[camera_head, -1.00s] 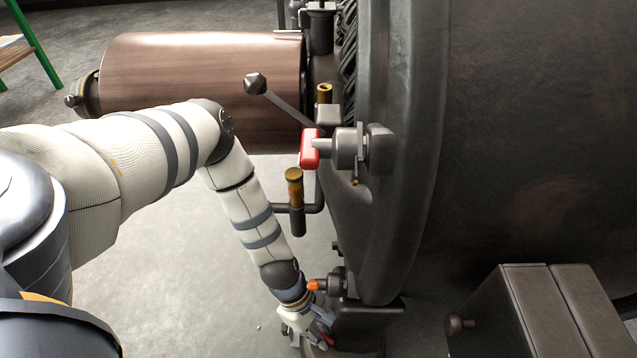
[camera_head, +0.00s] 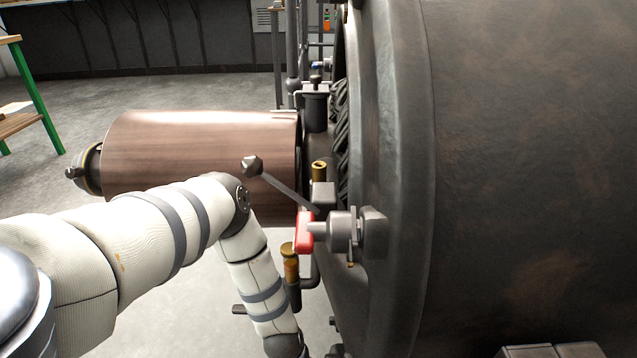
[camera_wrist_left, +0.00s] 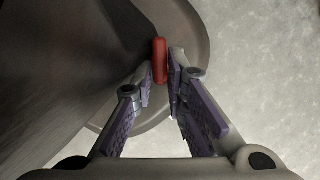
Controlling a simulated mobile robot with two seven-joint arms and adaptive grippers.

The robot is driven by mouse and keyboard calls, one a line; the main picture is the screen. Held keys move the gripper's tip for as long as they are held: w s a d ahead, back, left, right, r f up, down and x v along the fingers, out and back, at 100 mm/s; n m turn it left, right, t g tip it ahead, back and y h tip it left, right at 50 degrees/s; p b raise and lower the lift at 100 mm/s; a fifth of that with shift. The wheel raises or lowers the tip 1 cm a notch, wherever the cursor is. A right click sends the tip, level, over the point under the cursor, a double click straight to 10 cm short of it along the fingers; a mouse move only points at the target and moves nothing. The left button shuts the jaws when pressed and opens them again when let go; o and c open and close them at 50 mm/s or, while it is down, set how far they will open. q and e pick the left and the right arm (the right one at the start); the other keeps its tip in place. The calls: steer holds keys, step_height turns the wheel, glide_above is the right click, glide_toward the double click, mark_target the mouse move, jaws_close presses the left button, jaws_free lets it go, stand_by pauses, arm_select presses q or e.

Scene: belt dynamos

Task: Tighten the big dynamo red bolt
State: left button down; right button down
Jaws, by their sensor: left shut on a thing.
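In the left wrist view a small red bolt head (camera_wrist_left: 159,47) is between the two purple-padded fingertips of my left gripper (camera_wrist_left: 161,76). The gripper is shut on it, with a finger on each side. Behind it is a dark grey rounded metal part. My right gripper shows in neither view.
A copper-brown cylinder (camera_head: 200,150) lies left of the dynamo, behind my left arm. A lever with a dark knob (camera_head: 252,166) and a brass-topped fitting (camera_head: 290,262) stick out near the arm. A green-legged table (camera_head: 38,100) stands at the far left. Open floor lies between.

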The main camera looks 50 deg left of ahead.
arm_select(q)
steer(key=c, duration=2)
jaws_free()
steer(key=shift+o, duration=0.2)
